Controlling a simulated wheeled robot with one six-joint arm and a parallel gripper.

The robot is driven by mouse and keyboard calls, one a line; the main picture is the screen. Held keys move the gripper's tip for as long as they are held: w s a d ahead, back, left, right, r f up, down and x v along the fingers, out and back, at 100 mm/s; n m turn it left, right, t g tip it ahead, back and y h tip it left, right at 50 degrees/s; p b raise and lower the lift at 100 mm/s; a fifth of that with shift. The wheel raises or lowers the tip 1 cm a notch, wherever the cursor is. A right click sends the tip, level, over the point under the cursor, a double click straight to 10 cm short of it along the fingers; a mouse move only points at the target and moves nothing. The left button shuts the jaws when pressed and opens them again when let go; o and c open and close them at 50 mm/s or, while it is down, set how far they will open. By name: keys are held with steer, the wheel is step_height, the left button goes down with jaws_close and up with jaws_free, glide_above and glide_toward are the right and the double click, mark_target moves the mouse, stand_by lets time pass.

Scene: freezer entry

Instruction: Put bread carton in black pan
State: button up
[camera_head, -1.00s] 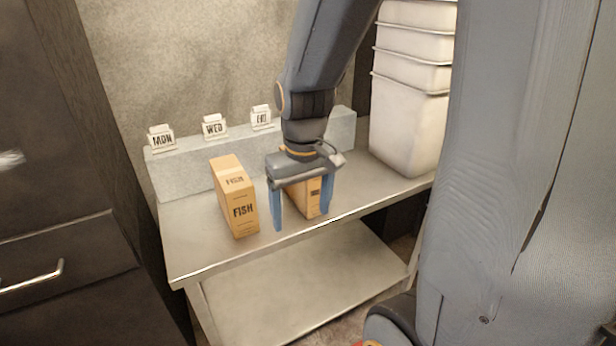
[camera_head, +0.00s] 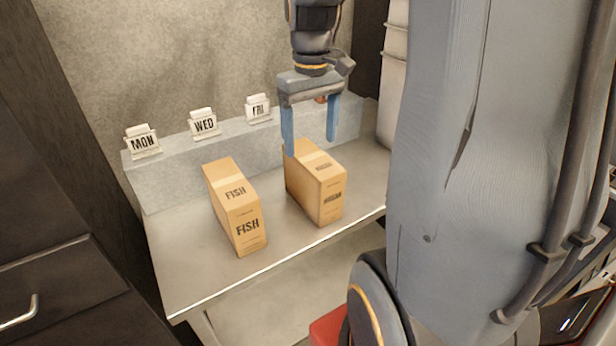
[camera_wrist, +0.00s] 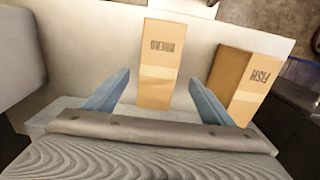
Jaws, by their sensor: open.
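The bread carton (camera_head: 328,205) is a tan box standing upright on the metal table, right of the fish carton. In the wrist view the bread carton (camera_wrist: 160,65) shows its label between the two fingers. My gripper (camera_head: 311,145) is open and empty. Its blue fingers hang above and behind the carton in the head view, apart from it as far as I can tell. In the wrist view my gripper (camera_wrist: 159,78) has a finger on either side of the carton's line. No black pan shows in any view.
The fish carton (camera_head: 238,215) stands to the left with a gap between. A raised grey ledge (camera_head: 180,170) at the back carries the MON, WED and FRI signs (camera_head: 204,124). White bins (camera_head: 393,80) are stacked at the right. The table's front left is clear.

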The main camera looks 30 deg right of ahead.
mark_target(312, 156)
steer(key=shift+s+d+f+p, duration=0.1)
steer(key=shift+f+p, duration=0.4)
steer(key=shift+f, duration=1.1)
steer(key=shift+d+f+p, duration=0.1)
steer(key=shift+f+p, duration=0.35)
steer(key=shift+f, duration=1.1)
steer(key=shift+c, duration=0.3)
steer(key=shift+r, duration=0.1)
jaws_close()
